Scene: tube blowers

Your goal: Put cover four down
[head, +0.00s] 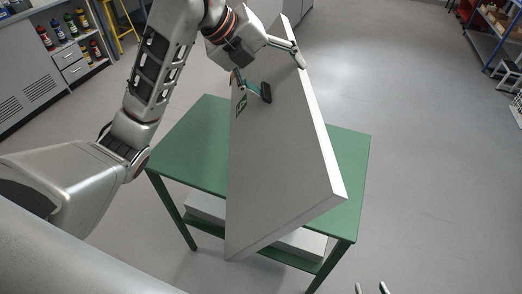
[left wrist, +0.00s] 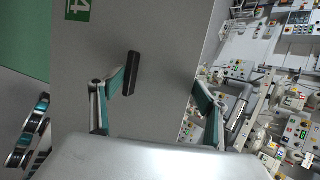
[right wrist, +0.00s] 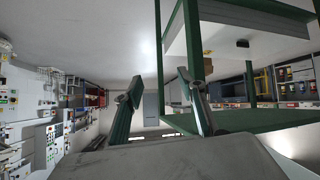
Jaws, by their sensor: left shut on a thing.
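Cover four is a large light grey panel (head: 280,150) with a green label (head: 241,104) reading 4 in the left wrist view (left wrist: 78,9) and a black handle (head: 266,92). It is tilted over the green table (head: 185,140); I cannot tell whether it touches the top. My left gripper (head: 282,75) is shut on the cover near its upper end, one finger beside the handle and one past the edge. In the left wrist view the handle (left wrist: 132,73) lies between the fingers. My right gripper (head: 370,288) is open and empty, low at the head view's bottom edge.
White panels (head: 300,243) lie on the table's lower shelf. A cabinet with bottles (head: 70,30) and a yellow stool (head: 122,22) stand at the back left. A blue shelf rack (head: 490,25) is at the far right. The floor right of the table is clear.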

